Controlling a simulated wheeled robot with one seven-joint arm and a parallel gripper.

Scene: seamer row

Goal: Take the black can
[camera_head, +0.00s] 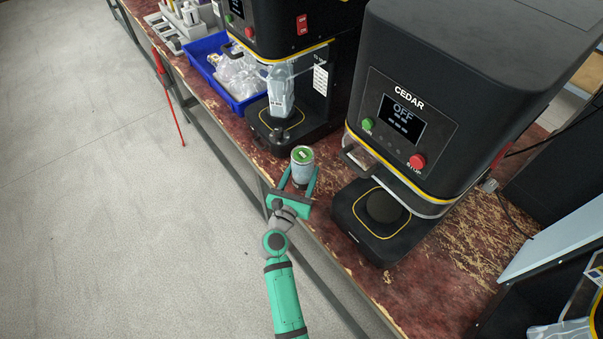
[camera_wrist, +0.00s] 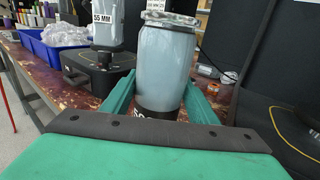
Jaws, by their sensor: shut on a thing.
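My gripper (camera_head: 299,180) is at the bench's front edge, with its two green fingers on either side of a can (camera_head: 302,168). It is shut on this can. The can is upright, pale blue-grey, with a green top in the head view. In the wrist view the can (camera_wrist: 163,65) stands between the fingers and shows a black lower band with white lettering, partly hidden by my gripper. I cannot tell whether the can's base touches the bench. No wholly black can is clear in either view.
The CEDAR machine (camera_head: 392,100), its screen reading OFF, stands close right of the can. Another dark machine (camera_head: 330,75) holding a clear can-like container (camera_head: 281,95) stands behind. A blue bin (camera_head: 213,72) of clear bags is farther back. Floor on the left is open.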

